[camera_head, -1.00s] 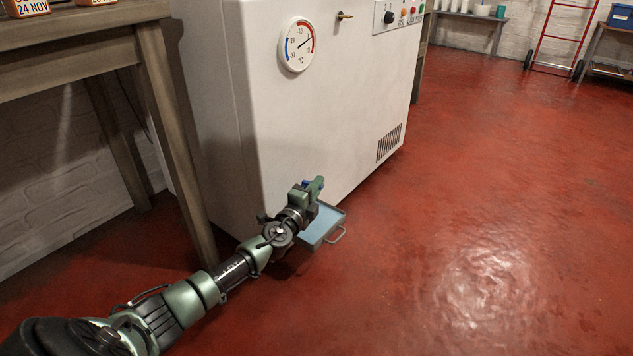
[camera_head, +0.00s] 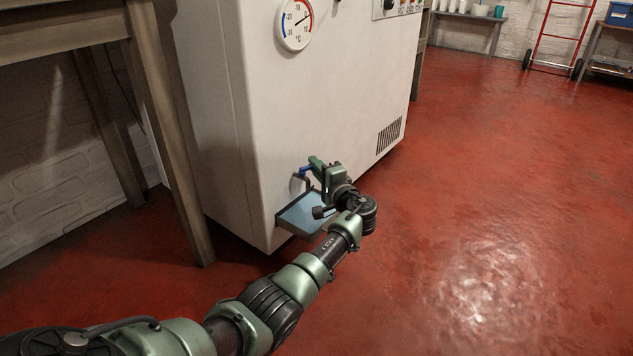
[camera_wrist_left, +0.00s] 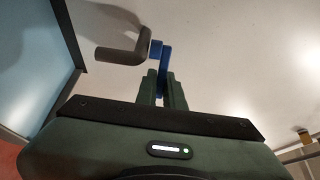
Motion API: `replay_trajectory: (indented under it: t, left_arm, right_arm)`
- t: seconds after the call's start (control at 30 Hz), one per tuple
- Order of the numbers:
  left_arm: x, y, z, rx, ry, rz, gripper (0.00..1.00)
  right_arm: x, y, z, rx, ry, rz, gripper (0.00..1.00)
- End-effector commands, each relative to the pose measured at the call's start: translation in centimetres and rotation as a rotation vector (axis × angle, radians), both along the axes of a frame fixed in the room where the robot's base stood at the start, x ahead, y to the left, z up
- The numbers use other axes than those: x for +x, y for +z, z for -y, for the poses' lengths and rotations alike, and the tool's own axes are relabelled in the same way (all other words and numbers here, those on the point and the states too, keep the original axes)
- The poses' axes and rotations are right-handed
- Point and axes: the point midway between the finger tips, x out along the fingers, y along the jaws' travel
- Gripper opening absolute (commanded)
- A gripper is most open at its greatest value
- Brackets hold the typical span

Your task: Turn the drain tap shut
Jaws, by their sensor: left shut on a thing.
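The drain tap is low on the front of the white cabinet, with a blue lever (camera_head: 304,171) that also shows in the wrist view (camera_wrist_left: 158,56). A dark grey bent spout (camera_wrist_left: 122,52) is beside the lever in the wrist view. My left gripper (camera_head: 317,164) is at the tap. In the wrist view its two green fingers (camera_wrist_left: 160,82) are shut on the lever's near end. The gripper and wrist partly hide the tap in the head view. My right gripper is not in view.
A shallow grey tray (camera_head: 283,218) with a pale blue inside sits below the tap; its edge also shows in the wrist view (camera_wrist_left: 68,30). The white cabinet (camera_head: 340,90) stands behind. A wooden table leg (camera_head: 180,150) is at the left. Red floor (camera_head: 480,220) is clear to the right.

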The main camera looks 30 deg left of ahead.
Motion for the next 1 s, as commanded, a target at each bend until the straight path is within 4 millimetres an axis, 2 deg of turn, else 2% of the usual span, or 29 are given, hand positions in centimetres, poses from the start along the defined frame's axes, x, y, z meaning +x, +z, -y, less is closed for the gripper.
replay_trajectory:
  t: [0.03,0.3,0.97,1.0]
  left_arm:
    - [0.2,-0.6,0.0,-0.001,0.030,-0.002,0.00]
    - [0.3,-0.3,-0.6,0.000,0.148,-0.003,0.00]
    - [0.3,-0.1,-0.8,-0.002,0.199,-0.002,0.00]
    - [0.3,-0.1,-0.8,-0.002,0.199,-0.002,0.15]
  right_arm:
    - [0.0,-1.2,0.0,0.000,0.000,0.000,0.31]
    - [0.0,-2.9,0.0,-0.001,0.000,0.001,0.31]
    - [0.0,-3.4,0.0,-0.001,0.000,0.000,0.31]
    - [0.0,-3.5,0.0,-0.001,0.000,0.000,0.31]
